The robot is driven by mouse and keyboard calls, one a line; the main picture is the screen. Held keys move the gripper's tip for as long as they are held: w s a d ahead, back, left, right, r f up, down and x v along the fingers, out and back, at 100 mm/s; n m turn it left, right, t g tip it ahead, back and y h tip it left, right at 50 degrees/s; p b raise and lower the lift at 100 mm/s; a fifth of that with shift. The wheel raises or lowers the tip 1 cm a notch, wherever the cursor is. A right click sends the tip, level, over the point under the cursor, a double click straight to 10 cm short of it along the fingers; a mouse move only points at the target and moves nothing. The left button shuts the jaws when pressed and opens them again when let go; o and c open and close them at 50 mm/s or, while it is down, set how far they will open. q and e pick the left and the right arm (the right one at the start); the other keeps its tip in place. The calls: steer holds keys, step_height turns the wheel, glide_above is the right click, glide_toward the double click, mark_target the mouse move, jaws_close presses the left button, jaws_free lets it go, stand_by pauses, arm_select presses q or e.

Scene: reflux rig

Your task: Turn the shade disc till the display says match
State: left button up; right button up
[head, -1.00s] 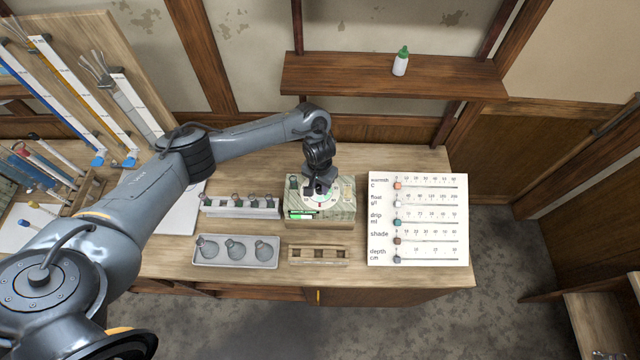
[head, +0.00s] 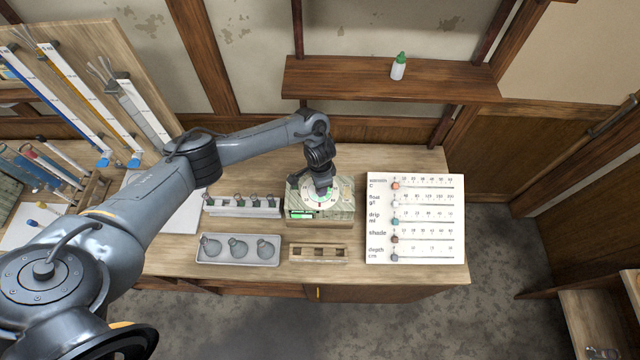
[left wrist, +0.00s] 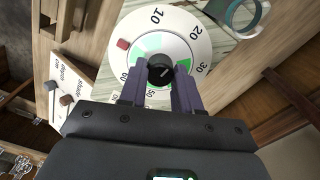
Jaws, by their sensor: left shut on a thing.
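The shade disc (head: 312,198) is a white dial with numbers and green segments, set on top of a pale green box (head: 338,213) on the bench. It also shows large in the left wrist view (left wrist: 176,26), with a dark knob at its centre and a red mark near its rim. My left gripper (head: 325,190) points down at the disc; in the left wrist view its two fingers (left wrist: 160,80) are shut on the dark knob (left wrist: 160,68). A small display (head: 301,215) on the box's front glows green; its text is too small to read. My right gripper is not in view.
A white slider board (head: 415,218) lies right of the box. A tray of flasks (head: 237,262), a rack (head: 242,213) and a wooden block with square holes (head: 318,261) stand nearby. A shelf above holds a green-capped bottle (head: 399,67).

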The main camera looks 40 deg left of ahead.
arm_select(q)
steer(key=shift+m, duration=0.6)
steer(key=o, duration=1.1)
steer(key=shift+c, duration=0.2)
steer(key=shift+r, duration=0.15)
step_height(320, 180, up, 4)
steer(key=shift+r, duration=0.15)
step_height(320, 180, up, 6)
steer(key=p, duration=0.2)
steer(key=shift+r+p, duration=0.15)
steer(key=shift+p, duration=0.15)
